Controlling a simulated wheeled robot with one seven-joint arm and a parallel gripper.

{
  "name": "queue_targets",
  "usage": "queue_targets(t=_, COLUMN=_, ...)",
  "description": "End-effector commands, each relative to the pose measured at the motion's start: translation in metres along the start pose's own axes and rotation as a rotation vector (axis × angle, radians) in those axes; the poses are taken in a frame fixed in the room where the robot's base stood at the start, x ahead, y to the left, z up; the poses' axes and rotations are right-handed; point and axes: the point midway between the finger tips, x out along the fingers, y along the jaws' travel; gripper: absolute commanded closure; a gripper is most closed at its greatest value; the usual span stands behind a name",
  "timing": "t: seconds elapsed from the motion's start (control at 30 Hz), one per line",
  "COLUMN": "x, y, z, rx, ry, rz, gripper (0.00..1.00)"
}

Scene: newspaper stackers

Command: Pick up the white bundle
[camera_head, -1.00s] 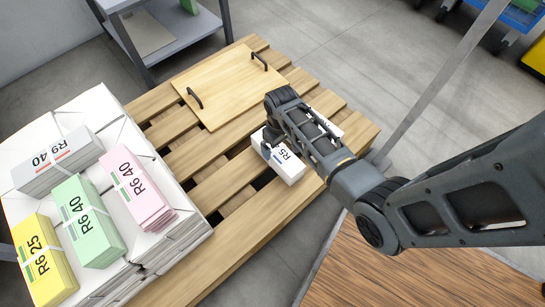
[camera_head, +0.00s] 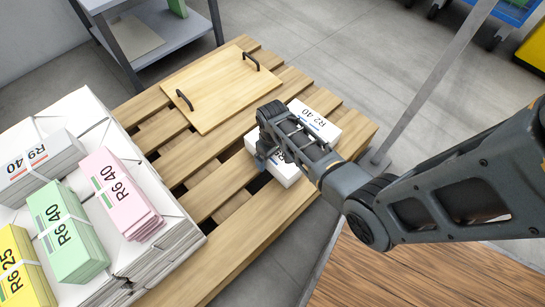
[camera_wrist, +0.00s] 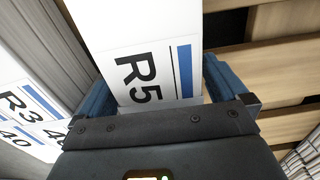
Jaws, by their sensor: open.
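A white bundle (camera_head: 286,176) with a blue stripe and an "R5" mark lies on the wooden pallet, partly hidden under my arm. My gripper (camera_head: 264,152) is over it in the head view. In the wrist view, the white bundle (camera_wrist: 150,30) extends between the two blue-padded fingers of my gripper (camera_wrist: 158,84), which are open with one on each side. Contact with the fingers cannot be told. A second white bundle (camera_head: 316,120), marked "R2 40", lies just beyond on the pallet.
At left a large stack of white paper (camera_head: 165,230) carries a white "R9 40" bundle (camera_head: 38,165), a pink bundle (camera_head: 120,195), a green bundle (camera_head: 68,232) and a yellow bundle (camera_head: 20,270). A board with two handles (camera_head: 222,88) lies on the pallet. A metal post (camera_head: 430,90) stands right.

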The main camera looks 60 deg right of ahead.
Motion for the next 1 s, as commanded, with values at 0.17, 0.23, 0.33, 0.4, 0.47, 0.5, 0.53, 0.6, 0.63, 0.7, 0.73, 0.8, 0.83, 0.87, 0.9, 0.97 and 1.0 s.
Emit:
queue_targets(t=0.17, x=-0.0003, y=0.0000, z=0.0002, rx=0.000, ry=0.000, rz=0.000, gripper=0.13)
queue_targets(t=0.23, x=-0.0003, y=0.0000, z=0.0002, rx=0.000, ry=0.000, rz=0.000, gripper=0.20)
queue_targets(t=0.33, x=-0.0003, y=0.0000, z=0.0003, rx=0.000, ry=0.000, rz=0.000, gripper=0.30)
queue_targets(t=0.4, x=-0.0003, y=0.0000, z=0.0003, rx=0.000, ry=0.000, rz=0.000, gripper=0.36)
queue_targets(t=0.47, x=-0.0003, y=0.0000, z=0.0003, rx=0.000, ry=0.000, rz=0.000, gripper=0.42)
queue_targets(t=0.5, x=-0.0003, y=0.0000, z=0.0003, rx=0.000, ry=0.000, rz=0.000, gripper=0.46)
queue_targets(t=0.53, x=-0.0003, y=0.0000, z=0.0004, rx=0.000, ry=0.000, rz=0.000, gripper=0.49)
queue_targets(t=0.6, x=-0.0002, y=0.0000, z=0.0004, rx=0.000, ry=0.000, rz=0.000, gripper=0.56)
queue_targets(t=0.63, x=-0.0002, y=0.0000, z=0.0004, rx=0.000, ry=0.000, rz=0.000, gripper=0.58)
queue_targets(t=0.7, x=-0.0002, y=0.0000, z=0.0004, rx=0.000, ry=0.000, rz=0.000, gripper=0.65)
queue_targets(t=0.73, x=-0.0002, y=0.0000, z=0.0004, rx=0.000, ry=0.000, rz=0.000, gripper=0.68)
queue_targets(t=0.8, x=-0.0002, y=0.0000, z=0.0004, rx=0.000, ry=0.000, rz=0.000, gripper=0.75)
queue_targets(t=0.83, x=-0.0002, y=0.0000, z=0.0005, rx=0.000, ry=0.000, rz=0.000, gripper=0.78)
queue_targets(t=0.87, x=-0.0002, y=0.0000, z=0.0005, rx=0.000, ry=0.000, rz=0.000, gripper=0.80)
queue_targets(t=0.9, x=-0.0002, y=0.0000, z=0.0005, rx=0.000, ry=0.000, rz=0.000, gripper=0.84)
queue_targets(t=0.97, x=-0.0002, y=0.0000, z=0.0005, rx=0.000, ry=-0.001, rz=0.000, gripper=0.90)
queue_targets(t=1.0, x=-0.0002, y=0.0000, z=0.0005, rx=0.000, ry=-0.001, rz=0.000, gripper=0.94)
